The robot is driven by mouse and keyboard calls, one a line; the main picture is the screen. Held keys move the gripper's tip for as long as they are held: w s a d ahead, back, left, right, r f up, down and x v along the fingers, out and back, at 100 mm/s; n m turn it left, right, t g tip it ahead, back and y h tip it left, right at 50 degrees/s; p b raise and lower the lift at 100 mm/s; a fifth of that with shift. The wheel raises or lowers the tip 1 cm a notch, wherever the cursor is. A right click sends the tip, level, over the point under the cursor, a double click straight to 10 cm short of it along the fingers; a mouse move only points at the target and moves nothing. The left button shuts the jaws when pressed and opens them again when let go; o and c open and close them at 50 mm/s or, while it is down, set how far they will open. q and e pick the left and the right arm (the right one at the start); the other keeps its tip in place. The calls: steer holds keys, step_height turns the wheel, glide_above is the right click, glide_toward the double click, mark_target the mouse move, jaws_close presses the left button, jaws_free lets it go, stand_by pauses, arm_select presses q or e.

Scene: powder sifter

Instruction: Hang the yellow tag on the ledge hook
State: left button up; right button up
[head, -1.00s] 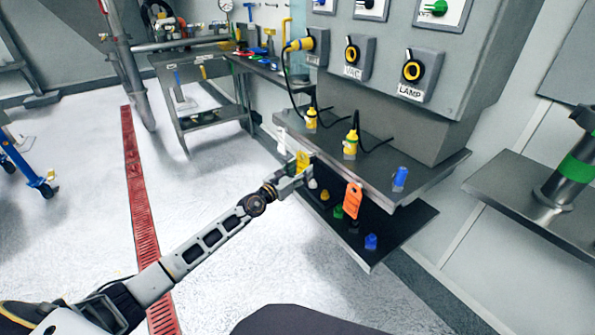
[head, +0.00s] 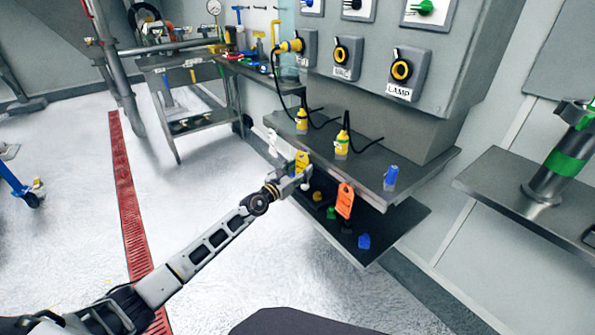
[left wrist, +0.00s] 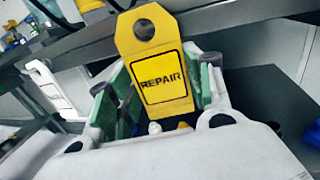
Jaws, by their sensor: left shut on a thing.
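The yellow tag (head: 302,161) stands upright in my left gripper (head: 303,178), close to the front edge of the ledge (head: 365,178). In the left wrist view the yellow tag (left wrist: 163,65) reads REPAIR, and its round hole at the top looks empty. The green-padded fingers of my left gripper (left wrist: 168,98) are on both sides of its lower part. A white tag (head: 272,141) and an orange tag (head: 345,200) hang along the same edge, left and right of it. I cannot make out the free hook. My right gripper is not in view.
Yellow plugs (head: 342,145) and a blue plug (head: 390,178) stand on the ledge. A lower shelf (head: 375,235) holds several coloured pieces. The panel with the LAMP socket (head: 401,70) rises behind. The floor left of the ledge is clear.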

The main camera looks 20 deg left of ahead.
arm_select(q)
steer(key=shift+w+d+f, duration=0.1)
steer(key=shift+w+f, duration=0.1)
stand_by(0.7)
steer(key=o, duration=0.9)
steer(key=shift+o, duration=0.2)
steer(key=shift+s, duration=0.1)
steer(key=v, duration=1.1)
steer(key=shift+s, duration=0.35)
steer(key=shift+a, duration=0.2)
stand_by(0.6)
